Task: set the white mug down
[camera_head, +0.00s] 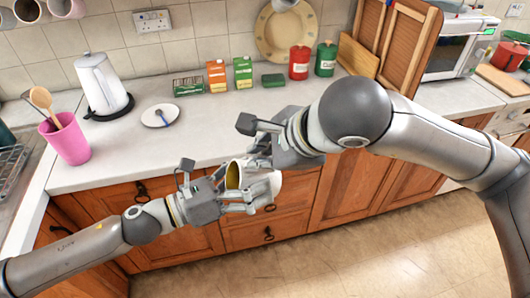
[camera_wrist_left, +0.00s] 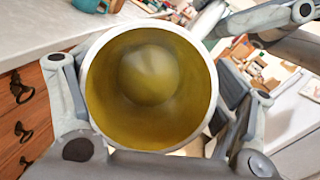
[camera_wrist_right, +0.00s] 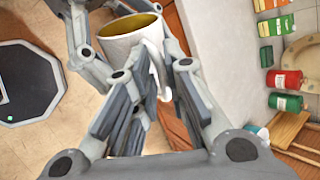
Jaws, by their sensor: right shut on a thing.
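The white mug (camera_head: 234,176), olive-yellow inside, is in the air in front of the counter edge, tipped on its side. Its mouth faces my left gripper (camera_head: 240,196) and fills the middle of the left wrist view (camera_wrist_left: 150,90). The left fingers are spread on either side of the mug; I cannot tell whether they touch it. My right gripper (camera_head: 262,158) comes from above and is shut on the mug at its handle side. The right wrist view shows the mug's white wall and handle (camera_wrist_right: 130,45) between the fingers, which partly hide it.
The counter (camera_head: 215,125) has clear room along its front. Behind it are a kettle (camera_head: 102,85), a saucer (camera_head: 160,115), small boxes (camera_head: 217,76) and red and green tins (camera_head: 299,62). A pink cup (camera_head: 66,140) stands left. Drawers (camera_head: 265,215) lie below.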

